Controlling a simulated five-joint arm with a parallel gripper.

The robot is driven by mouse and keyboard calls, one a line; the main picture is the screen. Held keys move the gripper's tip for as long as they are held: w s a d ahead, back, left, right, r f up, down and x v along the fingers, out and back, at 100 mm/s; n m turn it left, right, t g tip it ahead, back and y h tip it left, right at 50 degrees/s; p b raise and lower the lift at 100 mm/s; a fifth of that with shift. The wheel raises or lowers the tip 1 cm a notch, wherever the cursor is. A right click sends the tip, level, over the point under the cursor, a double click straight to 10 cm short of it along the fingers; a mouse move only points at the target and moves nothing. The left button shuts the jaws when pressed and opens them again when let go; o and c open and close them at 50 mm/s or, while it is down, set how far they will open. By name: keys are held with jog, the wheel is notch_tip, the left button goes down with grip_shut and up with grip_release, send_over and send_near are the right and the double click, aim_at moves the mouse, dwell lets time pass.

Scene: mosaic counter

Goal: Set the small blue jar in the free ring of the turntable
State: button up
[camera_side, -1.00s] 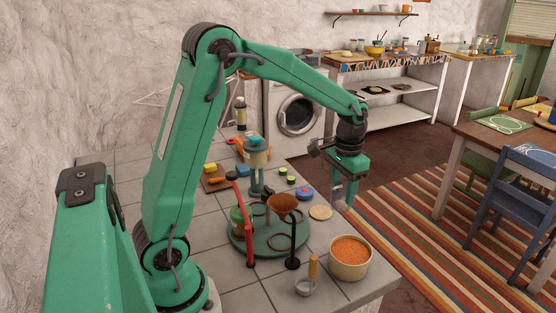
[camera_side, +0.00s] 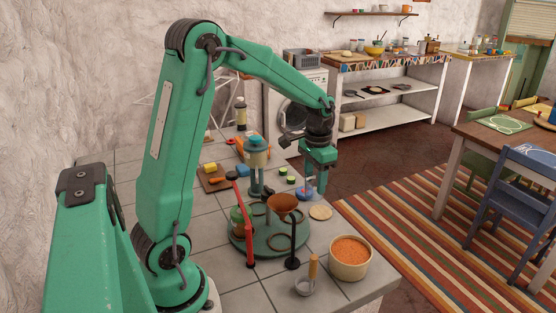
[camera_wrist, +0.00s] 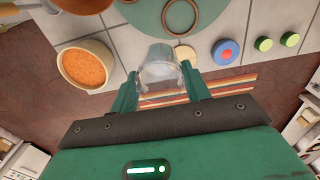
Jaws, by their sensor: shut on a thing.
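My gripper (camera_wrist: 160,88) is shut on a clear, pale glass vessel (camera_wrist: 160,62); I see no clear blue tint in it. In the side view my gripper (camera_side: 309,192) is above the counter, right of the turntable, partly in front of a low blue round thing with a red centre. That blue thing (camera_wrist: 226,52) stands apart on the counter; I cannot tell whether it is a jar. The green turntable (camera_side: 268,250) carries an empty-looking ring (camera_side: 279,243), also seen in the wrist view (camera_wrist: 181,17).
A red post (camera_side: 243,225) and a brown funnel on a black stand (camera_side: 284,203) rise in front of the turntable. A bowl of orange grains (camera_side: 350,256) stands at the front right. A flat tan disc (camera_side: 320,212) and green pieces (camera_side: 291,180) lie nearby.

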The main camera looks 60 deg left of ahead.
jog(key=s+a, duration=0.2)
jog(key=a, duration=0.1)
jog(key=s+a, duration=0.1)
jog(key=shift+s+a+f, duration=0.2)
jog(key=shift+s+a, duration=0.05)
jog(key=shift+a, duration=0.1)
jog(key=shift+f, duration=0.1)
jog(key=shift+f, duration=3.35)
jog(key=shift+f, duration=0.95)
dwell(0.6)
jog(key=o, duration=1.1)
jog(key=shift+r, duration=0.15)
